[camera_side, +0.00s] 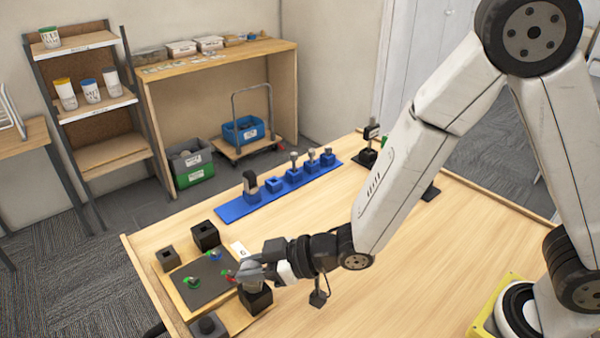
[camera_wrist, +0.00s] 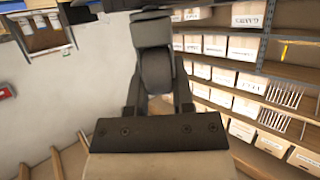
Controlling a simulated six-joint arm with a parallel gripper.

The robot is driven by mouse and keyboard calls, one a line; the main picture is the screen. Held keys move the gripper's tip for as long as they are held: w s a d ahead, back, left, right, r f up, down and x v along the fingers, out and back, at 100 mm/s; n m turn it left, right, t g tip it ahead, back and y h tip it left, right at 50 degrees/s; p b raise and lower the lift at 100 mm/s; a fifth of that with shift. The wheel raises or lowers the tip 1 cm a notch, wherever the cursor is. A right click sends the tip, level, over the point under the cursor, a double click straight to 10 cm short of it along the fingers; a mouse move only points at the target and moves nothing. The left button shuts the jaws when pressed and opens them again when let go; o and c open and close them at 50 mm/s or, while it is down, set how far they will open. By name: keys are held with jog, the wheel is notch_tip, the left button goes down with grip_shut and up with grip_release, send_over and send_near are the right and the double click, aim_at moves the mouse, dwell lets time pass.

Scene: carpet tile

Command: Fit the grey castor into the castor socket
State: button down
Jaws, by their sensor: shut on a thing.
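My gripper (camera_side: 250,272) is at the front left of the table, reaching in from the right and lying nearly level. In the wrist view its jaws (camera_wrist: 157,95) are shut on the grey castor (camera_wrist: 155,70), which shows as a dark rounded wheel with a lighter grey block at its top. In the side view the castor is mostly hidden by the jaws. A black open block (camera_side: 258,300), which looks like the castor socket, stands right under the gripper. I cannot tell whether the castor touches it or is inside it.
A dark mat on a wooden board (camera_side: 180,290) holds small green, blue and red parts left of the gripper. Dark blocks (camera_side: 205,236) stand around it. A blue strip (camera_side: 235,209) with several blue holders lies at the back.

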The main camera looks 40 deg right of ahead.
jog(key=shift+c, duration=2)
grip_release()
jog(key=shift+v, duration=1.1)
jog(key=shift+s+d+r, duration=0.9)
jog(key=shift+d+r, duration=0.05)
jog(key=shift+r, duration=3.1)
jog(key=shift+d, duration=0.1)
